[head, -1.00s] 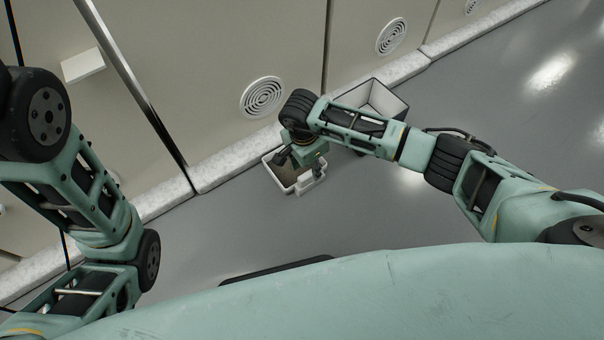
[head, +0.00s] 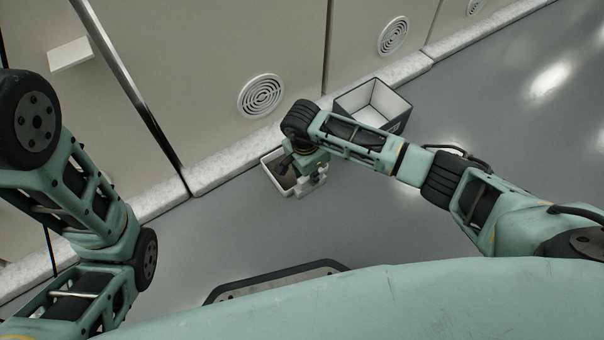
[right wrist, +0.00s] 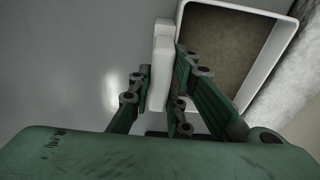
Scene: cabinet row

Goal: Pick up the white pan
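The white pan (head: 268,168) is a rectangular, white-walled tray with a brownish inside, low by the cabinet base in the head view. My right gripper (head: 311,181) is at its near right side, and my arm hides part of the pan. In the right wrist view the pan (right wrist: 239,8) fills the upper right, and its white handle (right wrist: 161,62) stands between the two fingers.
An open box (head: 372,102), white inside and dark outside, stands on the floor beyond my right forearm. Cabinet fronts with round vents (head: 261,95) and a pale plinth (head: 228,168) run along behind the pan. The grey floor (head: 460,110) to the right is clear.

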